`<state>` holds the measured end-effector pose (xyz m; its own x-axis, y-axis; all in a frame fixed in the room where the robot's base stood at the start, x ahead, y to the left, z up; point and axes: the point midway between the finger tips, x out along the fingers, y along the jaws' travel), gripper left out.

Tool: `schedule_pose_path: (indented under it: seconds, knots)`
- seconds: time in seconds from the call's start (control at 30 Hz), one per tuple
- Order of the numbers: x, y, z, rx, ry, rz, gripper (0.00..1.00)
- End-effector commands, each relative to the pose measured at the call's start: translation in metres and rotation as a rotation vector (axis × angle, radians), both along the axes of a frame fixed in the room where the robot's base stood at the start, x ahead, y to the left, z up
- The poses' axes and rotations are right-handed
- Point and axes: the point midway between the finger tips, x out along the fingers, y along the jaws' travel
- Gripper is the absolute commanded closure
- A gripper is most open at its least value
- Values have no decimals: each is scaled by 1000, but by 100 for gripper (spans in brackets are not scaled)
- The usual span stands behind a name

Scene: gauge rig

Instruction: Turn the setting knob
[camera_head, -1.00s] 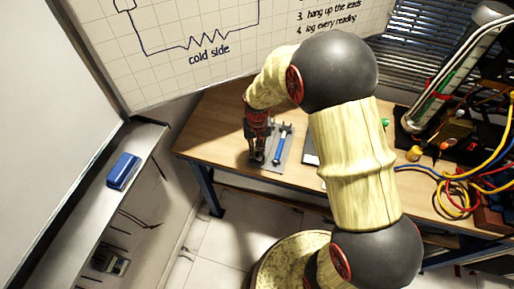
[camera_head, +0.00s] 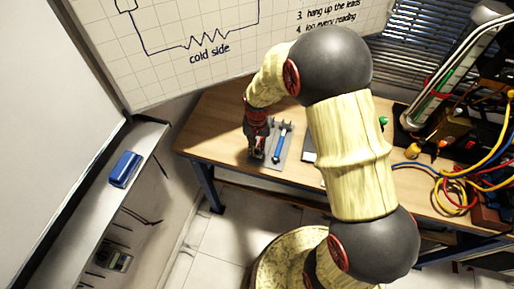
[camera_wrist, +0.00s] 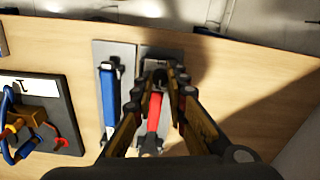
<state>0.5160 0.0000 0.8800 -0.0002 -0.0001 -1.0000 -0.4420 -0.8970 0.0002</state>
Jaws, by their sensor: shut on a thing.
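My gripper (camera_head: 257,152) is low over the left end of the wooden bench. The tool's dark upper end lies between the fingertips and is partly hidden. I cannot pick out the setting knob for certain in either view.
A dark block with leads (camera_wrist: 62,125) stands left of the holders in the wrist view. Coloured cables (camera_head: 452,190) and equipment crowd the bench's right side.

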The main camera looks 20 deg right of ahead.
Motion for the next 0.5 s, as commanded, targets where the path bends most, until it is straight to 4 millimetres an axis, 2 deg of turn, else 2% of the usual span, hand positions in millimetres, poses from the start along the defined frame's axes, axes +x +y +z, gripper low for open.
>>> schedule_pose_path:
  seconds: [0.37,0.5]
  knots:
    - [0,0,0,0,0,0,66]
    - [0,0,0,0,0,1,66]
